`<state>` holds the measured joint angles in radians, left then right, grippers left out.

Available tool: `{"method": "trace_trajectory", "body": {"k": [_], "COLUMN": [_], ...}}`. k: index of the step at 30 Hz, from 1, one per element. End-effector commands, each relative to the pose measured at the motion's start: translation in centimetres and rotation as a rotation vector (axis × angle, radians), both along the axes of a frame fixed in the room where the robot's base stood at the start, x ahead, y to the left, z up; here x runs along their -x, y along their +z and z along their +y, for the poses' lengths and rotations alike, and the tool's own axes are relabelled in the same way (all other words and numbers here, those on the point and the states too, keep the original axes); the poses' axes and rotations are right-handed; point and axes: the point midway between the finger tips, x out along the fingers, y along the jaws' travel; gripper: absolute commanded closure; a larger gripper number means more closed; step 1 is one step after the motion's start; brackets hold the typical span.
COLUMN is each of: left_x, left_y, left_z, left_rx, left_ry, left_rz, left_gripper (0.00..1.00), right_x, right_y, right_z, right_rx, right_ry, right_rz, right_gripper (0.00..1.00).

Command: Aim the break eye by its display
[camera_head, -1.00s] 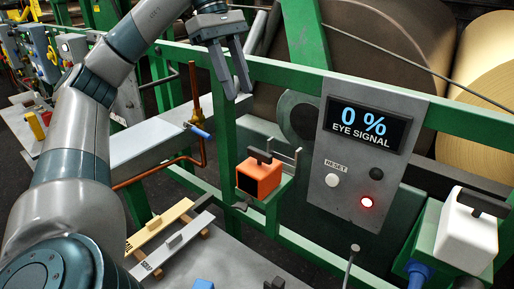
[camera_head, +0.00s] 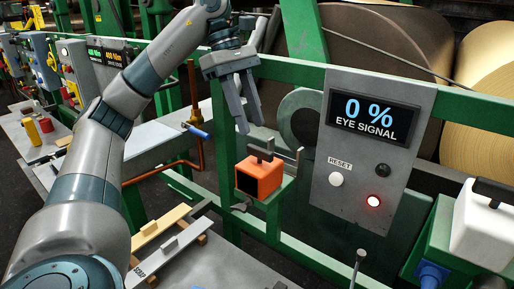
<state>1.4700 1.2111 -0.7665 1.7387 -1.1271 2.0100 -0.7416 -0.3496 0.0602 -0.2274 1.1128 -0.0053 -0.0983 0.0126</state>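The break eye seems to be the orange box (camera_head: 261,176) with a dark front face and a black handle on top. It sits on a green bracket on the frame. My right gripper is out of view.
A white box (camera_head: 484,228) with a black handle stands on a green mount at the right. Green rails (camera_head: 290,72) and a copper pipe (camera_head: 160,175) run near the orange box. Large rolls (camera_head: 480,150) stand behind. A bench (camera_head: 240,262) holds wooden pieces at the front.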

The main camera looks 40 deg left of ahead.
Motion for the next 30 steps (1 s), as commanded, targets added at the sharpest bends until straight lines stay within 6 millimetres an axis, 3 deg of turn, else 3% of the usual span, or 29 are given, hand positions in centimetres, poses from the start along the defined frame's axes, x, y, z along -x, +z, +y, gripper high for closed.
{"method": "trace_trajectory", "body": {"k": [1,8,12,26,30], "left_x": [0.0,-0.1,-0.1,-0.2,-0.2], "left_y": [-1.0,-3.4,-4.6,-5.5,-5.5], "left_z": [-0.3,-1.3,-1.8,-2.3,-2.3], "left_rx": [0.000,0.000,-0.002,0.000,0.000], "left_ry": [-0.003,-0.003,0.000,0.000,0.000], "left_rz": [0.002,0.001,0.002,0.000,0.000], "left_gripper": [0.70,0.70,0.70,0.70,0.98], "right_x": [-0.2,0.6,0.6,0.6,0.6], "right_y": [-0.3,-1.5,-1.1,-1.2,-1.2], "right_z": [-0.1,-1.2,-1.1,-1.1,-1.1], "right_rx": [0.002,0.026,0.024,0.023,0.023], "right_ry": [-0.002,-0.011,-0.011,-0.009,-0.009], "right_rz": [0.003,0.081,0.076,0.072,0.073], "right_gripper": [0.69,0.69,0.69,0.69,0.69]}}
